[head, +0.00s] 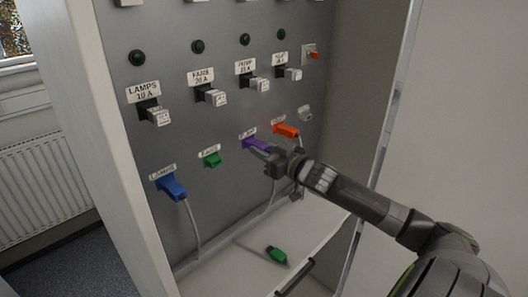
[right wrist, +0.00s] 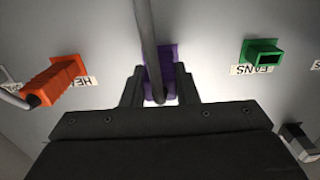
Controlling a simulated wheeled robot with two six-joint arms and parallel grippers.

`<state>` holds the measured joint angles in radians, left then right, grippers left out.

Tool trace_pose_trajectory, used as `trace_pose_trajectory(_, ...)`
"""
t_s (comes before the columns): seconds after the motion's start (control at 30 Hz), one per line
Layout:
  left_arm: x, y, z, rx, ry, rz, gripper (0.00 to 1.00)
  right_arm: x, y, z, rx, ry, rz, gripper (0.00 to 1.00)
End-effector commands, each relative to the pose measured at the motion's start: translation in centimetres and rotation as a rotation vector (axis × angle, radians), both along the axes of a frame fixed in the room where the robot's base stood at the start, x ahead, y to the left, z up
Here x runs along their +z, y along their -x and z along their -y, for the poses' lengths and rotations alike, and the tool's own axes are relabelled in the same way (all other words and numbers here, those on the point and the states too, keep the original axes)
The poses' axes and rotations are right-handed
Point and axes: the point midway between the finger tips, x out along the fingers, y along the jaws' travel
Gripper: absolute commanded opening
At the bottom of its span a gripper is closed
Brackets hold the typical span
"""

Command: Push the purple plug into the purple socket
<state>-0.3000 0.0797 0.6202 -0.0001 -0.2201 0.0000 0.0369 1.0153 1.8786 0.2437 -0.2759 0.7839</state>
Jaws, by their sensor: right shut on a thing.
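My right gripper (head: 270,154) is shut at the purple part on the grey panel, with its two dark fingers (right wrist: 160,90) on either side of the purple plug (right wrist: 158,88) in the right wrist view. A grey cable runs from the plug up across that view. The purple socket (head: 252,142) shows on the panel at the gripper's tip in the head view, and its purple face (right wrist: 174,60) shows behind the cable in the wrist view. The plug is in line with the socket, but I cannot tell how deep it sits. My left gripper is not in view.
An orange plug (head: 286,130) is in its socket to the right, and a blue plug (head: 171,188) is in the lamps socket. The green fans socket (head: 211,159) is empty. A green plug (head: 277,254) lies on the cabinet floor. The cabinet's side walls flank the panel.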

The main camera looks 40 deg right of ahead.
Motion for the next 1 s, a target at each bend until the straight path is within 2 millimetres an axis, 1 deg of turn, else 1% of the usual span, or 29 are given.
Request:
trace_pose_trajectory(0.13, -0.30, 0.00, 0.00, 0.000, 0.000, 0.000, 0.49, -0.05, -0.13, -0.02, 0.000, 0.002, 0.000, 0.14)
trace_pose_trajectory(0.3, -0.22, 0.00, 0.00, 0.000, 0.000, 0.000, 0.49, 0.01, -0.12, -0.01, 0.000, 0.001, 0.000, 0.14)
trace_pose_trajectory(0.33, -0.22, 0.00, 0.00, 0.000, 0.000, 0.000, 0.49, 0.01, -0.12, -0.02, 0.000, 0.001, 0.000, 0.31)
trace_pose_trajectory(0.5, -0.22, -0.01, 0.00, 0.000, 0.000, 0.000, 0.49, 0.00, -0.11, -0.01, 0.000, 0.001, -0.001, 0.52)
trace_pose_trajectory(0.83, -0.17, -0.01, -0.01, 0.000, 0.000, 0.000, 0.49, -0.02, -0.01, 0.03, -0.001, 0.001, -0.001, 0.52)
trace_pose_trajectory(1.0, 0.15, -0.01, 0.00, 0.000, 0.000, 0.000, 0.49, 0.00, 0.67, 0.19, -0.004, 0.003, -0.003, 0.52)
